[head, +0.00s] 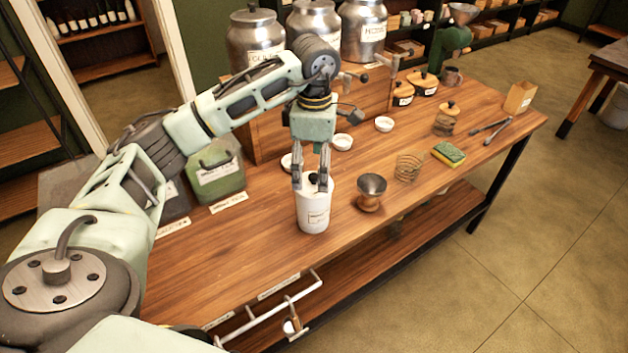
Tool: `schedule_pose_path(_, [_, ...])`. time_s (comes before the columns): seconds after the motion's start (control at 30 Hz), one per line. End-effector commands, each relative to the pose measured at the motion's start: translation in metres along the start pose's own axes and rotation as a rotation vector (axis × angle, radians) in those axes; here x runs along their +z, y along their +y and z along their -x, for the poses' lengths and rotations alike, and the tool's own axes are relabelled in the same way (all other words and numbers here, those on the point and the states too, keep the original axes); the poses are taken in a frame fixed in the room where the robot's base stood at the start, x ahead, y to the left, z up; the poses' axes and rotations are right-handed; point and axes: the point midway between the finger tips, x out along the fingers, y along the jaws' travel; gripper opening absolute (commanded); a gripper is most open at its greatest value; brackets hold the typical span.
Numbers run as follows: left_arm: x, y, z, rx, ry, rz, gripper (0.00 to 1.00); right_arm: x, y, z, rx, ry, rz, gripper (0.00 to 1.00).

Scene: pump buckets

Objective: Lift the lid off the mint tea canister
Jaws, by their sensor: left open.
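A white canister (314,212) stands upright near the front middle of the wooden table, with a small label too blurred to read. Its pale lid carries a dark knob (314,178). My left gripper (310,184) points straight down over this lid. Its fingers are open, one on each side of the knob, with the tips at about lid height. I cannot tell whether they touch the lid or the knob. The lid appears seated on the canister, and part of its rim is hidden by the fingers. My right gripper is not in view.
A metal cup (370,192) stands close right of the canister, then a wire coil (408,167) and a sponge (448,154). A green container (216,172) stands to the left. Small white dishes (384,124) and large metal canisters (255,42) lie behind. Bare table (245,250) lies front left.

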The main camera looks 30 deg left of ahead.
Motion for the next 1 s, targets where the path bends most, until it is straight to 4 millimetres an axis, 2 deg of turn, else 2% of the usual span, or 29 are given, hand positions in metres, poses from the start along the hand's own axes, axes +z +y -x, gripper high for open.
schedule_pose_path(0.03, [-0.002,-0.002,-0.006,-0.006,0.002,0.0,0.86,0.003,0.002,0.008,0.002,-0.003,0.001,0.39])
schedule_pose_path(0.2, [-0.001,-0.003,-0.029,-0.003,0.0,0.001,0.86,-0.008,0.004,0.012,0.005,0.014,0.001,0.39])
schedule_pose_path(0.4, [-0.001,-0.002,-0.034,0.0,-0.001,0.0,0.86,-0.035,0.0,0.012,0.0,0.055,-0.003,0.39])
schedule_pose_path(0.5, [0.0,-0.002,-0.034,0.0,-0.002,0.0,0.85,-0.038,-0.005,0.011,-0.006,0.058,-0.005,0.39])
schedule_pose_path(0.9, [0.0,-0.002,-0.034,0.0,-0.002,0.0,0.5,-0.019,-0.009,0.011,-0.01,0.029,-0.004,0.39])
schedule_pose_path(1.0, [0.0,-0.002,-0.034,0.0,-0.002,0.0,0.48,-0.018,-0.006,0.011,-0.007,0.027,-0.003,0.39])
